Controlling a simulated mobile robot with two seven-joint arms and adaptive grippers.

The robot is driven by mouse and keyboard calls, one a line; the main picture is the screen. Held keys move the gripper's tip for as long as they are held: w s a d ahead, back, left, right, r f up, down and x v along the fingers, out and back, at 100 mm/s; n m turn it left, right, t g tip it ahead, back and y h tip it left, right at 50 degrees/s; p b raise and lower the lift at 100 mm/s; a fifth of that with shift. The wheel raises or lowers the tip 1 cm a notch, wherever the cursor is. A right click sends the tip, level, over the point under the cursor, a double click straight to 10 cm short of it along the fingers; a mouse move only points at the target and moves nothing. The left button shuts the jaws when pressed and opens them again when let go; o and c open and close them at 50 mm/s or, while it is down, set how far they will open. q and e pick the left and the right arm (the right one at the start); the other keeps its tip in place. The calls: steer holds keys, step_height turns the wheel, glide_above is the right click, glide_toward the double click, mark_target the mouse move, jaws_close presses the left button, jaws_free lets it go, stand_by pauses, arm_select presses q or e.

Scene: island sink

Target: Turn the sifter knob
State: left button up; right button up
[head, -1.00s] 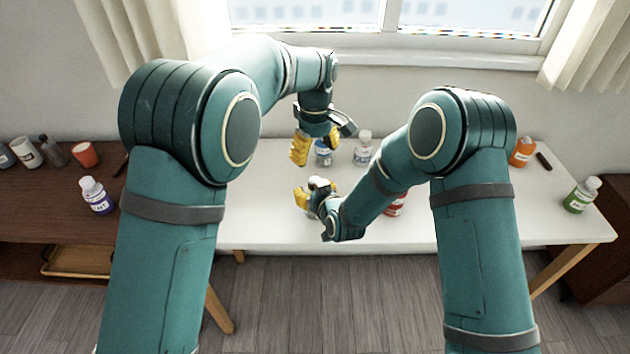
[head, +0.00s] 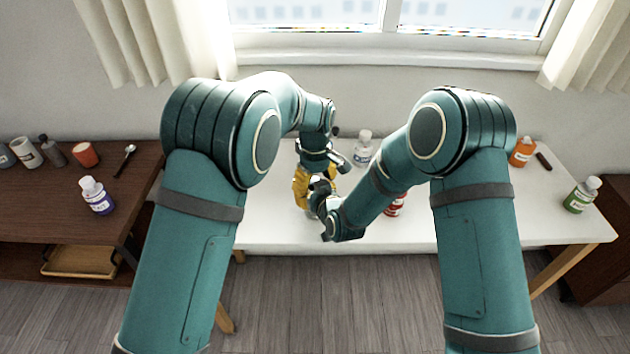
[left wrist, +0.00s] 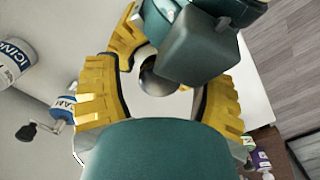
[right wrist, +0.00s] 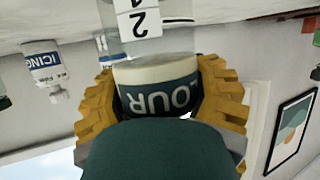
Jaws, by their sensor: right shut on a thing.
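My right gripper (head: 320,200) is shut on a container with a dark "FLOUR" label (right wrist: 160,97), which looks like the sifter. It shows upside down between the yellow fingers in the right wrist view. My left gripper (head: 303,186) is just above and beside it in the head view, with its yellow fingers wide apart (left wrist: 162,105). A dark rounded part (left wrist: 156,80) shows between them, partly covered by my right gripper. A small black knob on a short arm (left wrist: 27,131) shows outside the left finger. I cannot tell whether it belongs to the sifter. The head view hides most of the sifter.
On the white table (head: 270,234) are a white-capped bottle (head: 363,148), a red item (head: 396,205), an orange bottle (head: 522,152) and a green-labelled bottle (head: 581,195). The brown table holds a purple-labelled bottle (head: 97,197) and a spoon (head: 125,160).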

arm_select(q)
jaws_close()
steer(key=shift+m, duration=2.8)
steer(key=shift+o, duration=0.9)
jaws_free()
step_height(320, 180, up, 12)
